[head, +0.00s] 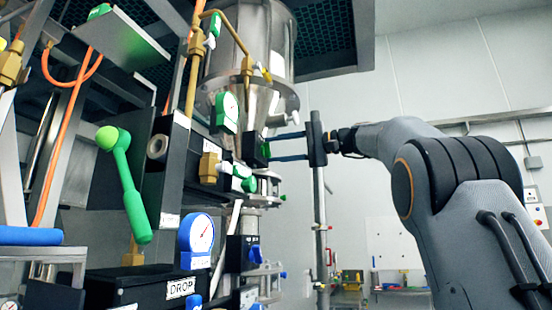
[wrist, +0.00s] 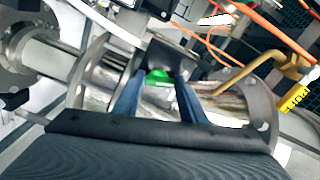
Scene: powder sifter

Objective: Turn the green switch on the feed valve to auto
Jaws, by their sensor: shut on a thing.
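The green switch (wrist: 158,76) shows between my fingertips in the wrist view, on a dark valve block (wrist: 172,57). In the head view a bit of the green switch (head: 265,150) shows at the block's right side, beside the steel hopper. My gripper (head: 272,147) reaches in from the right with two blue fingers, and it also shows in the wrist view (wrist: 158,88). The fingers are shut on the green switch, one on each side. Part of the switch is hidden by the fingers, and I cannot read its position or any auto marking.
A steel hopper (head: 262,40) stands behind the block. A green lever (head: 128,185), a green gauge (head: 227,112) and a blue gauge (head: 200,233) are to the left. A brass pipe (wrist: 262,72) and a yellow tag (wrist: 293,101) lie right of the fingers in the wrist view.

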